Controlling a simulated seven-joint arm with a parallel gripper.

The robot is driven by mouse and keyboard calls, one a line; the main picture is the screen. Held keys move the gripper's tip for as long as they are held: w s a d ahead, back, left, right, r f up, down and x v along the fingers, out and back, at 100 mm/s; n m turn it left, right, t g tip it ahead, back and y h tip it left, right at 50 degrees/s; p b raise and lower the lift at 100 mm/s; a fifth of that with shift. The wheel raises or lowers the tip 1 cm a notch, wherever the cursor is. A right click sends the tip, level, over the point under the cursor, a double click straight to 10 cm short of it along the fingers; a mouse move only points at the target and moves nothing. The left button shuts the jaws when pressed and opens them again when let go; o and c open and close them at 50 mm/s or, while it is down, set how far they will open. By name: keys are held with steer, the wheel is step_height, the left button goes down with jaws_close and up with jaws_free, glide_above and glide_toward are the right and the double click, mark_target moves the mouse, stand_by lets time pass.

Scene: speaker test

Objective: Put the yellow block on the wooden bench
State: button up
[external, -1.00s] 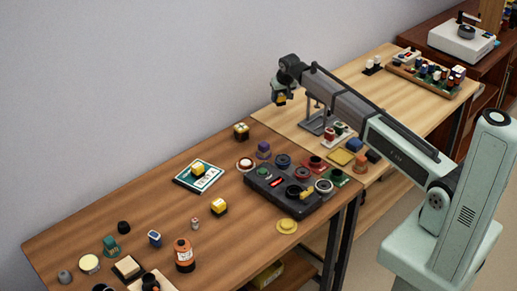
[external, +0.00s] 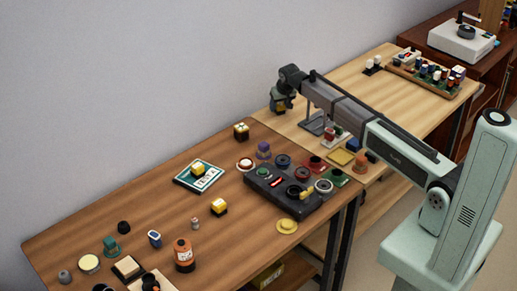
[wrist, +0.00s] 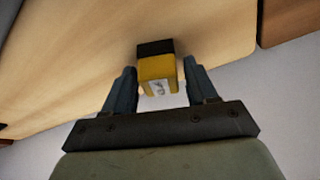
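The yellow block (wrist: 158,72), with a dark end and a white marked face, sits between the two fingers of my gripper (wrist: 160,82) in the wrist view. In the external view my gripper (external: 280,104) is low over the back left corner of the pale wooden bench (external: 365,75). The block is small and mostly hidden there. Whether it touches the bench I cannot tell. The pale bench top also fills much of the wrist view (wrist: 85,60).
A metal stand (external: 318,122) is right of my gripper. A tray of parts (external: 425,72) is at the far right.

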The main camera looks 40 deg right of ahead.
steer(key=shift+o, duration=0.9)
steer(key=shift+r, duration=0.15)
steer(key=v, duration=1.2)
